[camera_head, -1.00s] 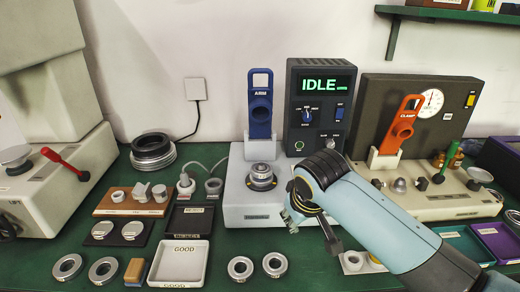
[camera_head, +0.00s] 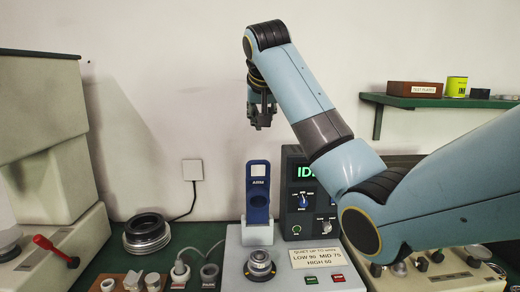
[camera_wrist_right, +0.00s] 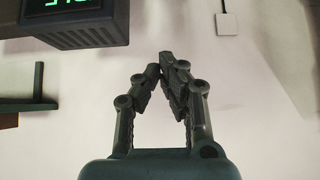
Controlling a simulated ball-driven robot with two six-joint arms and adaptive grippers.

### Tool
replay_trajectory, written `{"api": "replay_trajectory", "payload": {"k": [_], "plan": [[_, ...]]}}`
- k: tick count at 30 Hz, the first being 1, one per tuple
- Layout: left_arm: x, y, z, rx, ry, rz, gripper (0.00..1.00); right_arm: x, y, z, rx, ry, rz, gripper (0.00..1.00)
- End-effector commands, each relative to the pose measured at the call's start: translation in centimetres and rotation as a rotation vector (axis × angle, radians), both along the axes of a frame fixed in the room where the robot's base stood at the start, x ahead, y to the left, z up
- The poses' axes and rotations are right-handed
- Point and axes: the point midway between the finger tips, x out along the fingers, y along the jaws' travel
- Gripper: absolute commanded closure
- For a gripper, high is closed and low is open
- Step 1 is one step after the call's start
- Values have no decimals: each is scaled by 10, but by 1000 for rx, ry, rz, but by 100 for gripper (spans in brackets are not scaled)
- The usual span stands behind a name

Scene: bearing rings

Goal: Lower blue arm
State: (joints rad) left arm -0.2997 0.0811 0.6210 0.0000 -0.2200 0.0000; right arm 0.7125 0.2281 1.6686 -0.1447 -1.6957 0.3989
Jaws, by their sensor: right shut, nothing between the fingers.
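The blue arm (camera_head: 258,190) stands upright in its white holder on the white-based machine (camera_head: 232,262) in the head view. My left gripper is not in view.
The dark control box (camera_head: 300,205) with a green display stands right of the blue arm, partly hidden by my right arm. A sign card (camera_head: 317,257) lies on the machine base. A shelf (camera_head: 440,101) is on the right wall.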

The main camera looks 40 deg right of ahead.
Motion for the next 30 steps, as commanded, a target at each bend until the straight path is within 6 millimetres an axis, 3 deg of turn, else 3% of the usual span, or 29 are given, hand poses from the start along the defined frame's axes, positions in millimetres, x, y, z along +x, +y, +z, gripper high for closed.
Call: {"api": "replay_trajectory", "payload": {"k": [8,22,30], "plan": [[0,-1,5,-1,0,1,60,8,-5,-10,0,2,0,100],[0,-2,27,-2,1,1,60,59,-37,-73,0,3,0,100],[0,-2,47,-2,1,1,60,33,-20,-85,0,-1,2,100]]}}
